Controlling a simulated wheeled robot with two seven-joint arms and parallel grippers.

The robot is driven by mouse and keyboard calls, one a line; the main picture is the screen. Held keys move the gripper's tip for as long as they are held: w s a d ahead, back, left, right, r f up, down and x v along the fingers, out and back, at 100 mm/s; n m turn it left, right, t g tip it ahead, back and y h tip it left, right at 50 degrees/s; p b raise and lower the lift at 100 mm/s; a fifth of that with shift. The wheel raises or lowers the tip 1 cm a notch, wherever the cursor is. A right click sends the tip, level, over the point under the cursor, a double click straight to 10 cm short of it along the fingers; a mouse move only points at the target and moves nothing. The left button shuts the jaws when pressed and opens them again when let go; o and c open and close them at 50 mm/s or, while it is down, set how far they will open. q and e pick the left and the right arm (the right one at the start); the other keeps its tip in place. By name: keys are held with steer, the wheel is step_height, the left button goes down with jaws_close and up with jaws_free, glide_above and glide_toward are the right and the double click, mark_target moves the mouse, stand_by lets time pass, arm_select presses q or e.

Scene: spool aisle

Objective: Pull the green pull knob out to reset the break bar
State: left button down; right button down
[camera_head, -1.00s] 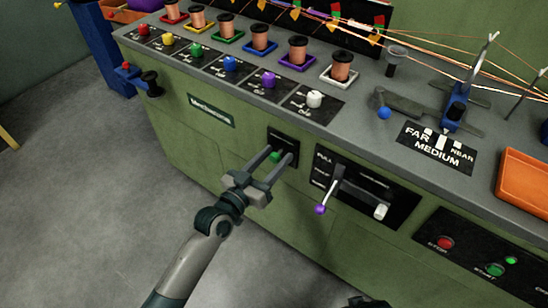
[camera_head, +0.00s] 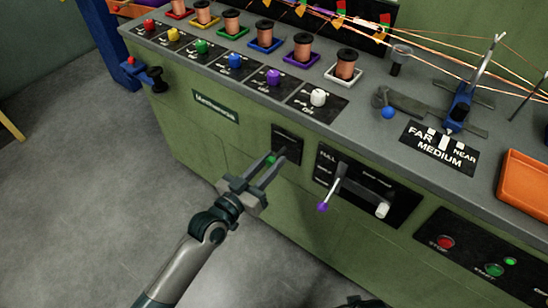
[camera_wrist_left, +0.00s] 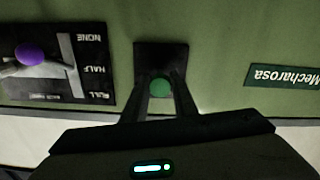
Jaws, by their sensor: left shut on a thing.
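The green pull knob (camera_head: 270,160) sits in front of its black plate (camera_head: 287,143) on the green cabinet's front. My left gripper (camera_head: 273,161) is shut on the knob, one finger on each side. In the left wrist view the green knob (camera_wrist_left: 160,87) shows between the two fingers, in front of the black plate (camera_wrist_left: 160,57). The fingers partly hide the knob and any shaft behind it. My right gripper cannot be made out; only a dark piece shows at the bottom edge of the head view. I cannot make out the break bar.
Right of the plate is a lever panel (camera_head: 366,190) with a purple-tipped lever (camera_head: 330,193) sticking out. Start and stop buttons (camera_head: 470,255) lie further right. Spools and coloured knobs stand on the bench top (camera_head: 365,115). The floor before the cabinet is clear.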

arm_select(q)
steer(key=shift+s+f, duration=0.1)
steer(key=c, duration=1.4)
jaws_free()
steer(key=shift+a, duration=0.1)
steer(key=shift+c, duration=0.2)
steer(key=shift+o, duration=0.2)
steer(key=shift+s+a, duration=0.1)
arm_select(e)
steer(key=shift+s+a+r, duration=0.1)
arm_select(q)
steer(key=shift+s+a, duration=0.4)
steer(key=shift+s, duration=0.15)
steer(key=b+v, duration=0.1)
steer(key=v, duration=1.5)
arm_select(e)
steer(key=v, duration=0.2)
steer(key=shift+r, duration=0.45)
